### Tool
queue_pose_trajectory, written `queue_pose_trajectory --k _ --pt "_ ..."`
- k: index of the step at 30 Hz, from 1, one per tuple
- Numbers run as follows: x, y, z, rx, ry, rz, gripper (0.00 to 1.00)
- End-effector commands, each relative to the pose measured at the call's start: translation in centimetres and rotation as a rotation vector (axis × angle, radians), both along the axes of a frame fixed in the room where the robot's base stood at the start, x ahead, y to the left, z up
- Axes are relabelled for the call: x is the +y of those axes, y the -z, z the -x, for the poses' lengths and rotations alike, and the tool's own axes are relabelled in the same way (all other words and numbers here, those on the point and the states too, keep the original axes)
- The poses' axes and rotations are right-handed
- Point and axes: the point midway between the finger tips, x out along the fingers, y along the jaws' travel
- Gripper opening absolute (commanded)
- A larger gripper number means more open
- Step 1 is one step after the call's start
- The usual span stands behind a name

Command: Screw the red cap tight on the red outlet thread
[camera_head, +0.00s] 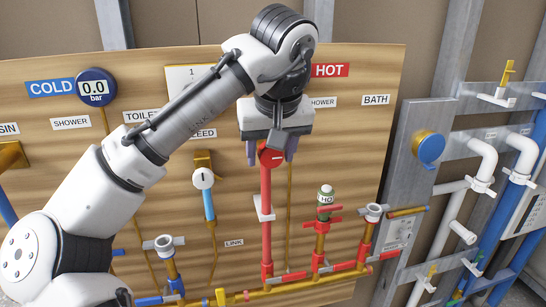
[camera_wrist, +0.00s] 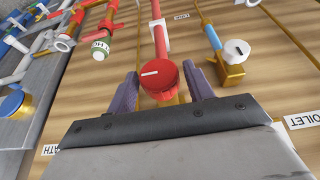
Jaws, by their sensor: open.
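The red cap (camera_head: 271,157) sits at the upper end of the vertical red pipe (camera_head: 266,190) on the wooden board. It has a white line mark on its face, which the wrist view shows clearly on the cap (camera_wrist: 161,80). The outlet thread is hidden under the cap, so I cannot tell how tightly it is seated. My gripper (camera_head: 271,162) is open at the cap, with one purple-grey finger on each side. In the wrist view, my gripper (camera_wrist: 160,70) shows a gap between the cap and each finger.
A white cap (camera_head: 203,178) on a blue pipe is to the left. A blue round cap (camera_head: 427,148) is on the metal frame. A COLD gauge (camera_head: 95,87) is at upper left.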

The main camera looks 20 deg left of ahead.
Motion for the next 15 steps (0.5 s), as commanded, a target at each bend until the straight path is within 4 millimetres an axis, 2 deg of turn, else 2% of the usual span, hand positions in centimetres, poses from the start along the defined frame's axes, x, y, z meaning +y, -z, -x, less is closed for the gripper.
queue_pose_trajectory --k 8,15 --pt "0.20 0.52 0.10 -0.099 0.001 0.152 0.52" --pt "0.31 0.21 0.20 -0.196 0.000 0.292 0.52"
